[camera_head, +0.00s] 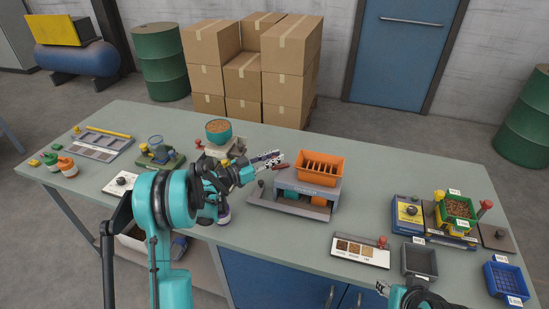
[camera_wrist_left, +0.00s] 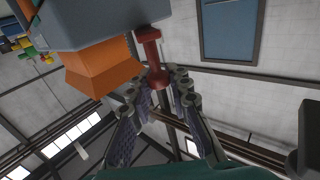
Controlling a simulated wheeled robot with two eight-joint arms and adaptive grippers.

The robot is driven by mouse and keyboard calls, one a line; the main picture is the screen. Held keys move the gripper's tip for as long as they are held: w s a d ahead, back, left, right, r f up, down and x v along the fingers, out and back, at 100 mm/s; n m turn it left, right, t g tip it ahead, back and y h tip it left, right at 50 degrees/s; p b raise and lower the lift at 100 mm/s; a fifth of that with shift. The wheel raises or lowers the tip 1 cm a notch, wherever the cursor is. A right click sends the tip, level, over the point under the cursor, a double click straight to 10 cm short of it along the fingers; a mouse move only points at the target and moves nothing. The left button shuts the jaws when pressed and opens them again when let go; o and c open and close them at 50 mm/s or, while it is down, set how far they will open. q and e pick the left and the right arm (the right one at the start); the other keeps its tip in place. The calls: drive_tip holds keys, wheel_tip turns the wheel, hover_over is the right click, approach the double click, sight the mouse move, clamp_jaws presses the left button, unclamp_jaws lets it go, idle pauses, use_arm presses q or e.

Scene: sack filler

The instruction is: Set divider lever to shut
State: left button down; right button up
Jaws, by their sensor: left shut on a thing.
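The divider (camera_head: 305,190) is a grey unit on the bench with an orange slotted hopper (camera_head: 320,167) on top and blue and orange bins below. Its red lever (camera_head: 282,166) sticks out on the left side. My left gripper (camera_head: 270,158) is at this lever. In the left wrist view, the fingers (camera_wrist_left: 162,88) close around the end of the red lever (camera_wrist_left: 152,48), beside the grey housing and the orange hopper (camera_wrist_left: 98,68). My right gripper (camera_head: 382,289) shows only partly at the bottom edge, so its jaws are unclear.
A teal bowl of grain (camera_head: 218,131) on a scale stands behind my left arm. A sample card (camera_head: 360,250), a dark tray (camera_head: 419,260), a blue crate (camera_head: 507,281) and a green bin of grain (camera_head: 458,209) lie to the right. The bench front between is clear.

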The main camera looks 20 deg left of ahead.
use_arm(q)
drive_tip(key=shift+s+d, duration=0.1)
drive_tip(key=shift+s, duration=0.05)
drive_tip(key=n+t+y, duration=0.1)
drive_tip(key=y, duration=0.1)
drive_tip(key=d+n+t+y+b, duration=0.1)
drive_tip(key=n+y, duration=0.1)
drive_tip(key=s+n+t+y+b, duration=0.1)
drive_tip(key=y, duration=0.1)
drive_tip(key=shift+s+d+f+n+t, duration=0.1)
drive_tip(key=shift+d+n+t, duration=0.2)
drive_tip(key=shift+n+t, duration=0.1)
drive_tip(key=n+y, duration=0.1)
drive_tip(key=y, duration=0.1)
drive_tip(key=d+n+y+b, duration=0.1)
drive_tip(key=y, duration=0.1)
drive_tip(key=shift+s+n+t, duration=0.15)
drive_tip(key=shift+n+t, duration=0.15)
drive_tip(key=shift+t, duration=0.1)
drive_tip(key=shift+d+n+y+b, duration=0.1)
drive_tip(key=shift+n+y+b, duration=0.1)
drive_tip(key=shift+n+y, duration=0.5)
drive_tip(key=shift+d+n+y+b, duration=0.2)
drive_tip(key=shift+n+y, duration=0.1)
drive_tip(key=shift+y, duration=0.75)
drive_tip(key=shift+d+n+y+b, duration=0.1)
drive_tip(key=shift+n+y+b, duration=0.1)
drive_tip(key=shift+n+y, duration=0.5)
drive_tip(key=shift+y, duration=0.45)
